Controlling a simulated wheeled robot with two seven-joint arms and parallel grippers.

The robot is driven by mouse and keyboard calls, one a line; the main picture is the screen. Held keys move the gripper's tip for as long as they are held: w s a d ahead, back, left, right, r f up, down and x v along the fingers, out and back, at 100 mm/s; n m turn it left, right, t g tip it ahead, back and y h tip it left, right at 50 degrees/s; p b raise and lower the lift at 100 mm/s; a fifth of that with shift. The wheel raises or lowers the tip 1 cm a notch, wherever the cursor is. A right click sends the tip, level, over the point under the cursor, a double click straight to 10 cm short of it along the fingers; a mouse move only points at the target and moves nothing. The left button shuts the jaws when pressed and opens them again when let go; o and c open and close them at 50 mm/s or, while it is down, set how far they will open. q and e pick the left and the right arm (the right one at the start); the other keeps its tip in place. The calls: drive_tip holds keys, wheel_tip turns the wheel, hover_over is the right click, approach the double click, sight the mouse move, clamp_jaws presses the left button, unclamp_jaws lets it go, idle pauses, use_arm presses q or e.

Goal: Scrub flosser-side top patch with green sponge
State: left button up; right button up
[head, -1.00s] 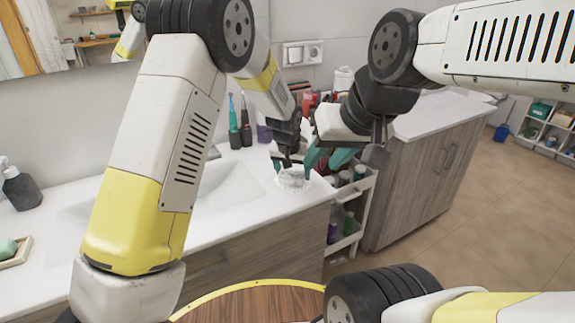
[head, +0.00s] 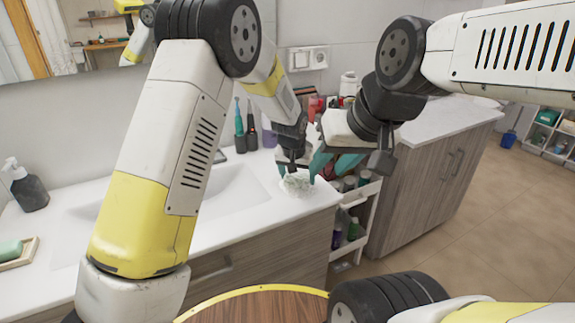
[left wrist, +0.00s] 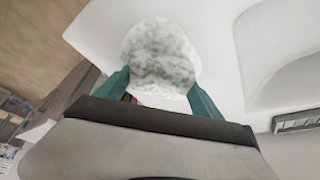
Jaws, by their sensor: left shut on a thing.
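My left gripper (left wrist: 158,95) is low over the right end of the white counter. Its teal fingers stand on either side of a pale, mottled grey-green lump, which I take for the sponge (left wrist: 160,52). The lump also shows at the counter's front right corner in the head view (head: 296,184). It seems to touch the counter; no gap shows. I cannot make out a patch apart from it. Two upright teal and black devices, likely flossers (head: 240,130), stand behind to the left. My right gripper (head: 332,170) is beside it at the right, teal fingers apart.
A white cart (head: 350,215) with bottles stands right of the counter (head: 245,215), close to both grippers. The sink basin (head: 205,200) lies to the left. A soap dispenser (head: 28,188) and a green block (head: 10,249) in a tray are far left.

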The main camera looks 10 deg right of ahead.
sight(307, 190)
use_arm(q)
drive_tip(key=shift+s+d+f, duration=0.1)
drive_tip(key=shift+s+d, duration=0.2)
drive_tip(key=shift+s, duration=0.55)
drive_tip(key=shift+s+d, duration=0.25)
drive_tip(key=shift+s, duration=0.55)
drive_tip(key=shift+s+d+f, duration=0.1)
drive_tip(key=shift+s+d, duration=0.2)
drive_tip(key=shift+s, duration=0.55)
wheel_tip(307, 190, up, 7)
drive_tip(key=shift+r, duration=0.15)
drive_tip(key=shift+w, duration=0.1)
